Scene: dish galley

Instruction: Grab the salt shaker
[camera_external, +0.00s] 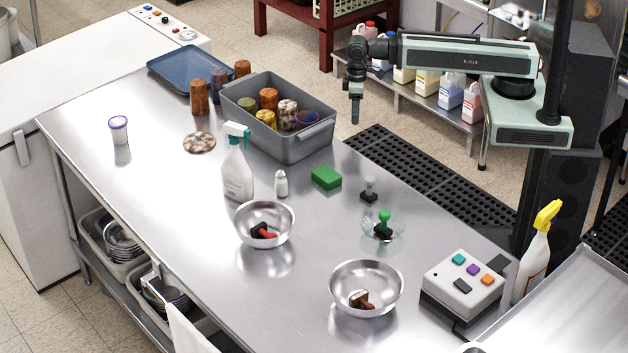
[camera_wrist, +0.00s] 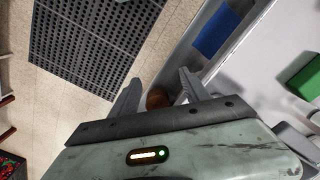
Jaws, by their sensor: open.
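The salt shaker (camera_external: 281,183) is a small clear and white shaker with a grey top. It stands upright on the steel table (camera_external: 190,240), between the spray bottle (camera_external: 237,170) and the green sponge (camera_external: 326,177). My gripper (camera_external: 355,110) hangs from the arm above and beyond the table's far edge, up and to the right of the shaker and well apart from it. In the wrist view my gripper (camera_wrist: 158,90) is open, its two fingers spread with nothing held. I cannot make out the shaker in the wrist view.
A grey bin (camera_external: 290,145) of cups stands behind the shaker. A button box (camera_external: 462,284) is at the right end.

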